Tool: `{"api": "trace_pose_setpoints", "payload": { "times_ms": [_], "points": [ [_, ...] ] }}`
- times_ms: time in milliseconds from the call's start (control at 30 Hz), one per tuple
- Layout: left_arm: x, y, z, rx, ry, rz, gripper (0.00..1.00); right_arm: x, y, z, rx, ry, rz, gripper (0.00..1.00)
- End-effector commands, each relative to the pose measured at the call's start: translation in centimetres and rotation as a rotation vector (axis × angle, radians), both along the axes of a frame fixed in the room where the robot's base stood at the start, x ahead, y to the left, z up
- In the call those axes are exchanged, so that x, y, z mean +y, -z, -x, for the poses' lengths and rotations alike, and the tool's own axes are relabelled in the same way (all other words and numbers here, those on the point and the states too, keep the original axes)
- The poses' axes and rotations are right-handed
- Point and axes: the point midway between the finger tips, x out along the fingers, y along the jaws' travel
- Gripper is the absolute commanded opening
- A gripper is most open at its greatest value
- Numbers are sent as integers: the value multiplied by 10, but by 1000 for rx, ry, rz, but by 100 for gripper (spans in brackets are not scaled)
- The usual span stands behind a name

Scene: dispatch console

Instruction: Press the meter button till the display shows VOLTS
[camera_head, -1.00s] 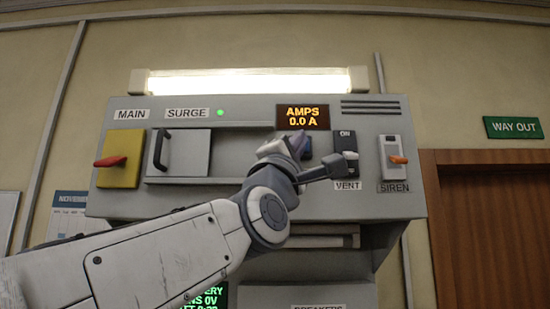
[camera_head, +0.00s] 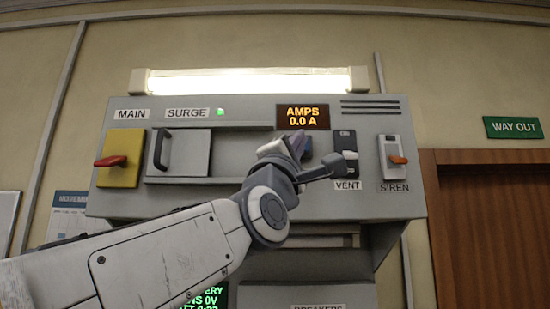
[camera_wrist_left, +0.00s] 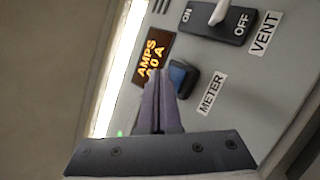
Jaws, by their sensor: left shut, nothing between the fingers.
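The amber display (camera_head: 302,117) reads AMPS 0.0 A; it also shows in the left wrist view (camera_wrist_left: 151,58). The meter button (camera_wrist_left: 182,78) is a blue square cap in a dark housing, above the METER label (camera_wrist_left: 212,93) in the left wrist view. My left gripper (camera_head: 299,142) is shut and empty, just below the display in the head view. In the left wrist view its closed fingertips (camera_wrist_left: 154,82) are just left of the button. I cannot tell whether they touch it. The gripper hides much of the button's area in the head view. My right gripper is out of view.
The VENT switch (camera_head: 345,142) is close right of the gripper, and the SIREN switch (camera_head: 397,160) further right. The yellow MAIN switch (camera_head: 118,175) and the SURGE cover (camera_head: 188,155) with its black handle are to the left. A lit lamp (camera_head: 250,81) runs above.

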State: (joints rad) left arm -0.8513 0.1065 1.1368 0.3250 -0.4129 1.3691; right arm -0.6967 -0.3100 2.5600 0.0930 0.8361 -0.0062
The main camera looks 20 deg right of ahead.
Motion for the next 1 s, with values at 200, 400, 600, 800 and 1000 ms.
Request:
{"api": "trace_pose_setpoints", "payload": {
  "times_ms": [200, 400, 600, 800, 1000],
  "points": [
    [-2, 1, -6, 0, 0, -1, 0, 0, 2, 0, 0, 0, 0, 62],
    [-2, 0, -6, 1, 0, -1, 0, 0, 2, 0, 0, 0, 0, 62],
    [-2, 1, -7, 1, 0, -1, 0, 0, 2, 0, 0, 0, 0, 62],
    [-3, 1, -9, 1, 0, -1, 0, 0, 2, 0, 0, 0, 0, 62],
    [-3, 0, -11, 1, 1, 0, 0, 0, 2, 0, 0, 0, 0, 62]
  ]
}}
